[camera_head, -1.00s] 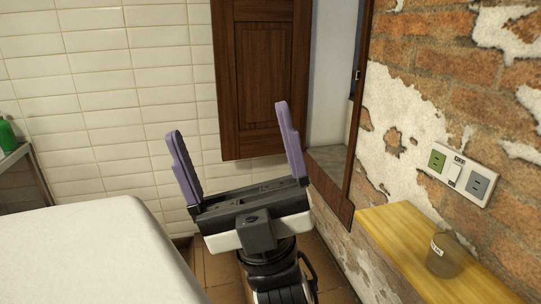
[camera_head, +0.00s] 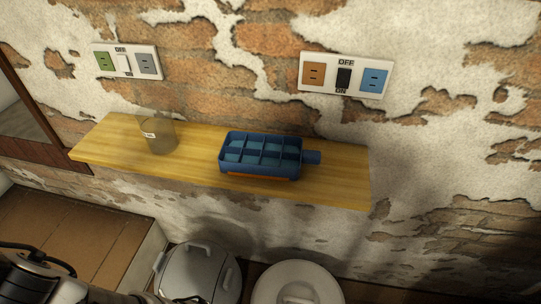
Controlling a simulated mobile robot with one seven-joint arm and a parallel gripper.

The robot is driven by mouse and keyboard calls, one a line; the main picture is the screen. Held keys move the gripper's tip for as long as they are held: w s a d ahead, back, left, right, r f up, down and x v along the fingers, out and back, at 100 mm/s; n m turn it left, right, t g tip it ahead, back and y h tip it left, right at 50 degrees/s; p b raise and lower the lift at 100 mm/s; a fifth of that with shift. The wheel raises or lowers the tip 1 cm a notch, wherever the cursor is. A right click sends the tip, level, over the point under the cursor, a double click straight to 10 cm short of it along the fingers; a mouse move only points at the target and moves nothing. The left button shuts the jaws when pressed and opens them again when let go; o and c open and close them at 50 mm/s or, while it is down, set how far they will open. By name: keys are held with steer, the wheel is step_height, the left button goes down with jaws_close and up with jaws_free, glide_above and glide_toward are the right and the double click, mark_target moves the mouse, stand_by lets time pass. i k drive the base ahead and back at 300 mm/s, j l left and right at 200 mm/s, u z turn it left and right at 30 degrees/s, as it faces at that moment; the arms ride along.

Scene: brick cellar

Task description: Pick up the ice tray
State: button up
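The ice tray (camera_head: 262,156) is blue with several square compartments and a short tab at its right end. It sits on a yellow wooden wall shelf (camera_head: 200,171), right of the shelf's middle. An orange strip shows along its lower front edge. My gripper is out of the view now; only part of my arm shows at the bottom left corner.
A small translucent labelled cup (camera_head: 159,136) stands on the shelf left of the tray. Outlet plates (camera_head: 345,76) are on the brick wall above. Below are a lidded pot (camera_head: 198,272) and a round white lid (camera_head: 297,284). The shelf's right end is clear.

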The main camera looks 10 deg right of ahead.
mark_target(242, 154)
steer(key=k+l+z, duration=0.1)
steer(key=k+z, duration=0.3)
steer(key=k+l+z, duration=0.15)
steer(key=z, duration=0.25)
steer(key=k+l+z, duration=0.4)
